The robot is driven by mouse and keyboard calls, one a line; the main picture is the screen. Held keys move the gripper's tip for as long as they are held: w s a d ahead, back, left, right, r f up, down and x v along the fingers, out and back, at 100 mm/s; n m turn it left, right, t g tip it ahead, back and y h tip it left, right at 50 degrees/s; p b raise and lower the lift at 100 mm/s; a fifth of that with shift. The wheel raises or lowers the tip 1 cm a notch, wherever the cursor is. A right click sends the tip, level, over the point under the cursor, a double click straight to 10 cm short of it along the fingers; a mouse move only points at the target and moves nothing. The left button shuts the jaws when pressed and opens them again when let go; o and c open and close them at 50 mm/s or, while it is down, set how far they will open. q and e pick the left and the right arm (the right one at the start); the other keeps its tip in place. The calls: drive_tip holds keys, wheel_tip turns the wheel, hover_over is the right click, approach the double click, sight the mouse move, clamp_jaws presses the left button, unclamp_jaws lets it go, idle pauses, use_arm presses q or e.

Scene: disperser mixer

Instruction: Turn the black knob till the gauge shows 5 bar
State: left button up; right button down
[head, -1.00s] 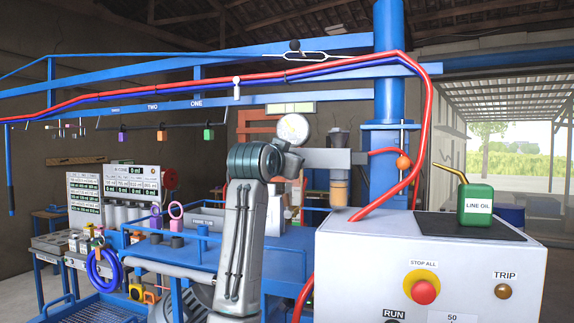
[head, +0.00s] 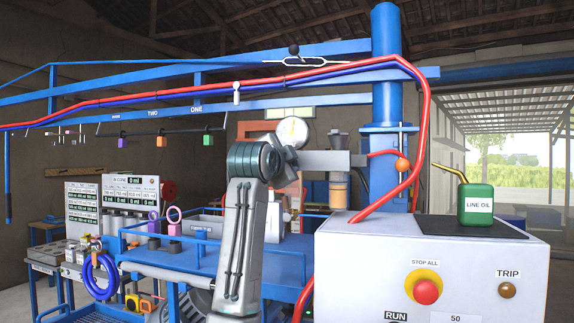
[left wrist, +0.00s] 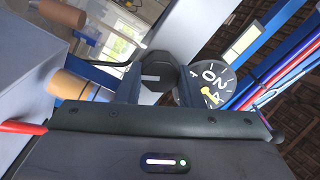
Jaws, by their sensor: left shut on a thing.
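The black knob (left wrist: 160,72) is in the left wrist view, between the two fingers of my left gripper (left wrist: 160,88), which is shut on it. The round gauge (left wrist: 217,82) is just right of the knob there, partly covered by a finger. Its dial is dark in this view, and its yellow needle lies close to the 4 mark. In the head view the gauge (head: 292,131) shows a pale face above my left wrist, too small to read. There my arm hides the knob and the fingers. My right gripper is not in view.
A white control cabinet (head: 340,270) with a red stop button (head: 426,291) stands to the right of my arm, a green oil can (head: 475,204) on top. A red hose (head: 428,130) hangs from the blue post (head: 388,60). A blue railed platform (head: 190,255) lies behind my arm.

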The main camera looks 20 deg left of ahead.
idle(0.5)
use_arm(q)
drive_tip(key=o, duration=1)
drive_tip(key=shift+c, duration=0.2)
drive_tip(key=shift+s, duration=0.1)
drive_tip(key=s+b, duration=0.5)
drive_tip(key=s, duration=0.5)
drive_tip(key=shift+s+b, duration=0.35)
drive_tip(key=shift+b, duration=0.05)
drive_tip(key=shift+a, duration=0.15)
